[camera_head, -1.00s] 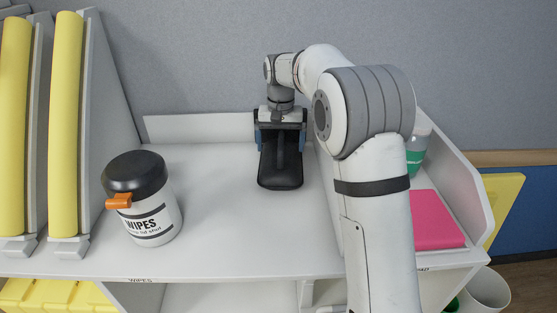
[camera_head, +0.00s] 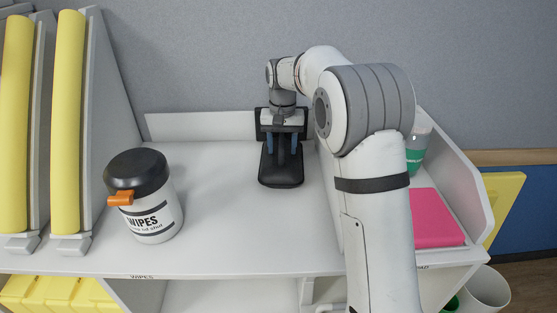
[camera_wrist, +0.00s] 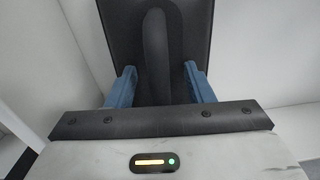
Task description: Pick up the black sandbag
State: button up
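The black sandbag (camera_head: 281,176) lies on the white shelf top, by its back edge. A raised strap or handle runs along its middle. My gripper (camera_head: 282,150) points down over the sandbag. In the wrist view, the blue fingers of my gripper (camera_wrist: 160,78) stand on either side of the raised black handle (camera_wrist: 156,45), with a visible gap on both sides. The sandbag (camera_wrist: 115,30) fills the top middle of that view. The gripper is partly closed and not touching the handle as far as I can see. My arm hides part of the shelf to the right.
A wipes tub (camera_head: 150,215) with a black lid and orange tab stands to the left. Yellow pads (camera_head: 68,125) stand upright at far left. A low divider, a pink box (camera_head: 437,217) and a green-labelled bottle (camera_head: 417,150) are to the right. The shelf between tub and sandbag is clear.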

jog(key=shift+f, duration=0.15)
grip_shut()
jog(key=shift+s, duration=0.1)
dwell(0.5)
